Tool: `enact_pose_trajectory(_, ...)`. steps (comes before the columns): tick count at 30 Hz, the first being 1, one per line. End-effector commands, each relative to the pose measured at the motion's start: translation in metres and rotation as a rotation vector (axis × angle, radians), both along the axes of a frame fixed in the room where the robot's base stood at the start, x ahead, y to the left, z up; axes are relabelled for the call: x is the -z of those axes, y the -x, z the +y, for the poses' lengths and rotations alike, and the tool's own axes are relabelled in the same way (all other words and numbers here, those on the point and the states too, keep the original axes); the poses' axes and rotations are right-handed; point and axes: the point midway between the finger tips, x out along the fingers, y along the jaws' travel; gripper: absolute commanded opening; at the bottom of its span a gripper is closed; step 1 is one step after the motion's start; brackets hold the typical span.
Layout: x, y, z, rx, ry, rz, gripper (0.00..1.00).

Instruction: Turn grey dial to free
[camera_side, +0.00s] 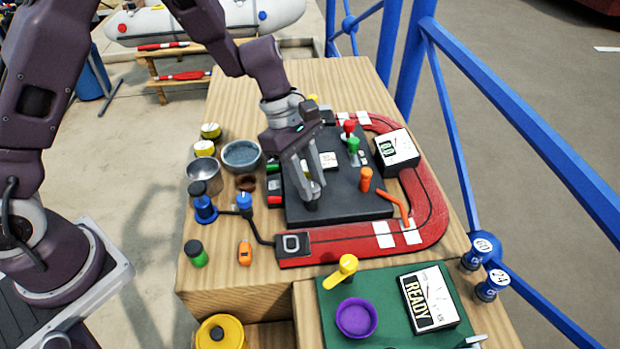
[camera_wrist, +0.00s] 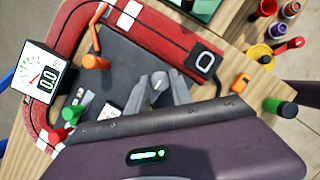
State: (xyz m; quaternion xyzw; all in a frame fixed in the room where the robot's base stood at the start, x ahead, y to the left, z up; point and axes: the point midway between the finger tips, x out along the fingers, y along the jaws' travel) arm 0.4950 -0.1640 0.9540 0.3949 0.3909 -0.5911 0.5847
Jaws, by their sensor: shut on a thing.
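The grey dial (camera_side: 311,194) sits on the dark panel (camera_side: 350,210), toward its front left part. My gripper (camera_side: 308,190) points down over the panel with its two fingers on either side of the dial. In the wrist view my gripper (camera_wrist: 160,90) has a finger on each side of the round grey dial top (camera_wrist: 159,81), shut on it. A pale line marks the dial top. The fingers hide much of the dial, and no label for free can be read around it.
An orange knob (camera_side: 366,180), green lever (camera_side: 353,146) and red lever (camera_side: 348,128) stand right of my gripper. A white gauge box (camera_side: 397,148) stands at the right. A red track (camera_side: 350,241) curves round the panel. A blue-topped knob (camera_side: 244,201) and bowl (camera_side: 241,154) lie left.

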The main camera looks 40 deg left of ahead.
Motion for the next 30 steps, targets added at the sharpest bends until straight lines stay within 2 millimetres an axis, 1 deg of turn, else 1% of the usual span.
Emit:
enact_pose_trajectory(8,-0.0004,-0.0015,-0.0001,0.122,0.001,-0.001,0.00)
enact_pose_trajectory(30,-0.0008,-0.0050,-0.0020,0.784,0.000,-0.001,0.00)
